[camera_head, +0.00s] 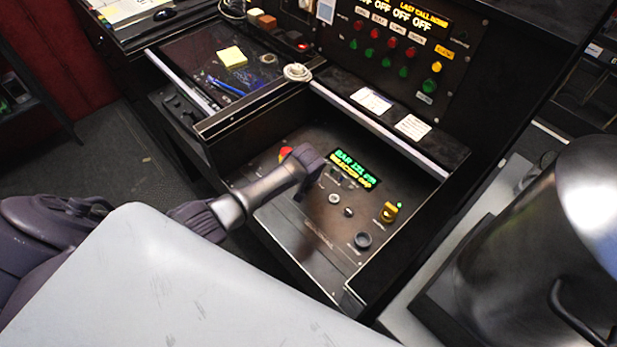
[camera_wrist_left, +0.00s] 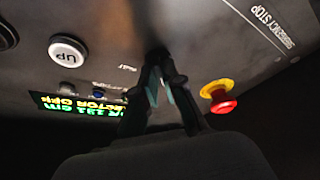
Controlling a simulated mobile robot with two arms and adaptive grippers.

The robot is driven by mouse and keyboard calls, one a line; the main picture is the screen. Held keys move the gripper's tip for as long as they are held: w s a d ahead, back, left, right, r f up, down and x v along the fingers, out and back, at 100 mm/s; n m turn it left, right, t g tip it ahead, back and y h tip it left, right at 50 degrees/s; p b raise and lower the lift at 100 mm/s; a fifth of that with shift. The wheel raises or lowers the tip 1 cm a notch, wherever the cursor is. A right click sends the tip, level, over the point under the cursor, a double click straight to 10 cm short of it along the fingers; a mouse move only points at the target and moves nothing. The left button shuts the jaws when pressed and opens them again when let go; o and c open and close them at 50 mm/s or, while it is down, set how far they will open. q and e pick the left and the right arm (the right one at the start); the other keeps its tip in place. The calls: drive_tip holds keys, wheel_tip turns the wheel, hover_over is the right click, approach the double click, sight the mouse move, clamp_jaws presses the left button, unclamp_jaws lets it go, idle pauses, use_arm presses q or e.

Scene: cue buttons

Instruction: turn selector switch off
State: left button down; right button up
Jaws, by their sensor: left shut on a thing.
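The control panel (camera_head: 310,225) lies inside an open drawer, with several buttons and a small display on it. My left gripper (camera_head: 303,188) reaches down to it from the left. In the left wrist view the left gripper (camera_wrist_left: 155,62) has its fingers close together at the panel, shut on a small dark knob that looks like the selector switch. The fingers hide most of it, so I cannot tell its angle. A "FAST" label sits just beside the fingertips. My right gripper is in neither view.
A red emergency stop (camera_wrist_left: 222,104) on a yellow base is right of the fingers in the wrist view. Drawer walls surround the panel.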

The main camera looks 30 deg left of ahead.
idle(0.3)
use_arm(q)
drive_tip(key=c, duration=1.3)
unclamp_jaws()
drive_tip(key=shift+o, duration=0.2)
drive_tip(key=shift+r, duration=0.1)
drive_tip(key=v, duration=1.1)
drive_tip(key=shift+s+d+r, duration=0.15)
drive_tip(key=shift+s+r, duration=0.1)
drive_tip(key=shift+r, duration=0.1)
